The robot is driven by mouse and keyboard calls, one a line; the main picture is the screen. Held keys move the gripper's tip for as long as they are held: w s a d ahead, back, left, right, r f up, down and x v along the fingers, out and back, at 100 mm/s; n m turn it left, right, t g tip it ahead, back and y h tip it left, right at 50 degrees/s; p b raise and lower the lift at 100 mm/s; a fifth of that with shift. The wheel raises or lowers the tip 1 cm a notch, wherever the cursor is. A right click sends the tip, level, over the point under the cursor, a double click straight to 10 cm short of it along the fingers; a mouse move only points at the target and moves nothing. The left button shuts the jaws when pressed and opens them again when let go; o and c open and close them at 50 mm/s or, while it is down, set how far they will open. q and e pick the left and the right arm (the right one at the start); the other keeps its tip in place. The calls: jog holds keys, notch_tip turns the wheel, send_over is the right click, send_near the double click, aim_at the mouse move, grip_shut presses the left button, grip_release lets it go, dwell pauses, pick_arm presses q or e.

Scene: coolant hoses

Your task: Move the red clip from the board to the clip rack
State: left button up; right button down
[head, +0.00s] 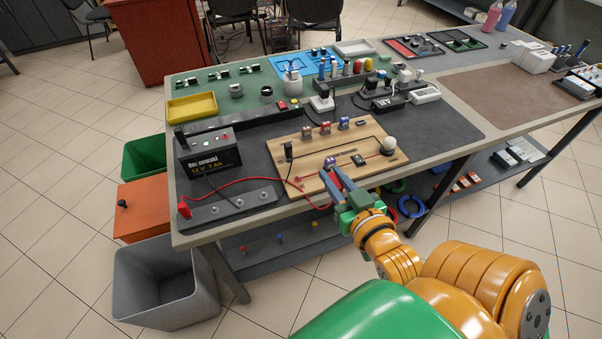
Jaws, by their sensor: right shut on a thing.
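My right gripper (331,172) is over the front of the wooden board (301,172), its fingers pointing down and shut. A small reddish piece shows between the fingertips, and the red lead (242,180) curves across to this spot. I take the piece to be the red clip; the fingers hide most of it. I cannot tell whether it still touches the board. The grey clip rack (230,208) with several round posts lies at the bench's front left. A red upright piece (184,208) stands at its left end. My left gripper is not in view.
A black battery (209,153) stands behind the rack. The board carries a black clip (288,150), a white bulb (389,144) and several small coloured parts at the back. A yellow tray (191,107) sits at the left. Grey bin (166,285) stands below the bench's front-left corner.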

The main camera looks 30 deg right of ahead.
aim_at(298, 178)
jog(key=w+f+b, duration=0.1)
jog(key=w+f, duration=0.2)
jog(key=w+f+b, duration=0.2)
jog(key=w, duration=0.1)
jog(key=w+a+f+b, duration=0.1)
jog(key=w+f, duration=0.2)
jog(key=w, duration=0.1)
jog(key=shift+a+f+b, duration=0.1)
jog(key=shift+f+b, duration=0.2)
notch_tip(298, 178, down, 2)
jog(key=shift+f+p, duration=0.1)
jog(key=shift+p, duration=0.25)
jog(key=shift+f, duration=0.25)
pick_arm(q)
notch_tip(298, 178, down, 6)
pick_arm(e)
jog(key=c, duration=0.7)
grip_release()
jog(key=shift+c, duration=0.2)
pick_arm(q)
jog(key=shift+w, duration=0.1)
pick_arm(e)
jog(key=shift+s+f+b, duration=0.15)
jog(key=shift+f+b, duration=0.1)
jog(key=shift+b, duration=0.45)
jog(key=v, duration=0.7)
jog(key=shift+d+f, duration=0.1)
jog(key=shift+d, duration=0.1)
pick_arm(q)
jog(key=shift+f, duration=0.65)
